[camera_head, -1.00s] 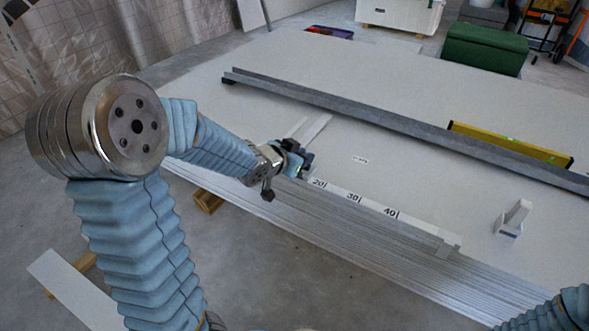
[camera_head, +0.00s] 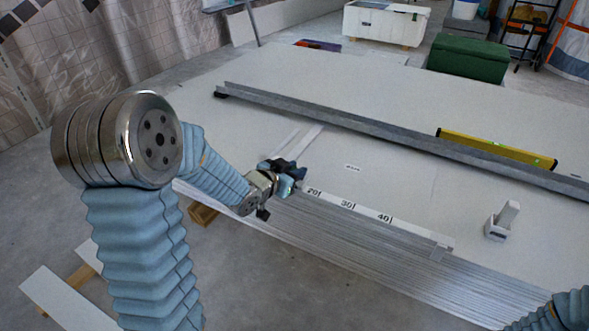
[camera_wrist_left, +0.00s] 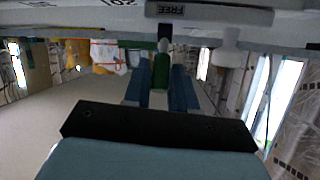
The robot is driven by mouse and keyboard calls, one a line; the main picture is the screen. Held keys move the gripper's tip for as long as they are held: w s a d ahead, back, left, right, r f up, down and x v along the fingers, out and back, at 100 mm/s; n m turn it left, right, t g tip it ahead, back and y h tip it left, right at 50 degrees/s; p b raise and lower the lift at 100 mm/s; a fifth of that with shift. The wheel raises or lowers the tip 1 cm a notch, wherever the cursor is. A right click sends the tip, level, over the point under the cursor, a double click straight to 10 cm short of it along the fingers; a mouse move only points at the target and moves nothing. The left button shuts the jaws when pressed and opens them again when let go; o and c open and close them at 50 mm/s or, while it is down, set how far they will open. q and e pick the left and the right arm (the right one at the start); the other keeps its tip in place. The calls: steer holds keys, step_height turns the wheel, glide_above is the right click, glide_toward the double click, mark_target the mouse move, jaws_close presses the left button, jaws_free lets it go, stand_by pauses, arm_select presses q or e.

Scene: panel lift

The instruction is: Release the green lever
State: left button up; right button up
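A green lever (camera_wrist_left: 161,72) shows in the left wrist view, between the two blue fingers of my left gripper (camera_wrist_left: 160,84). Little or no gap shows between fingers and lever, and I cannot tell whether they press on it. A label reading FREE (camera_wrist_left: 167,10) is above the lever in that picture. In the head view my left gripper (camera_head: 292,174) is at the near edge of the panel, at the left end of the white scale strip (camera_head: 375,215). The lever is hidden there. My right gripper is out of view.
The large pale panel (camera_head: 300,85) fills the middle. A grey rail (camera_head: 370,125) and a yellow level (camera_head: 495,148) lie across it. A small white holder (camera_head: 500,222) stands at the right. A green box (camera_head: 468,57) is behind.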

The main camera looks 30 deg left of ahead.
arm_select(q)
steer(key=shift+o, duration=1.3)
steer(key=p+v, duration=0.1)
steer(key=v, duration=0.6)
steer(key=shift+s+p, duration=0.2)
steer(key=shift+p, duration=0.1)
steer(key=shift+r, duration=0.15)
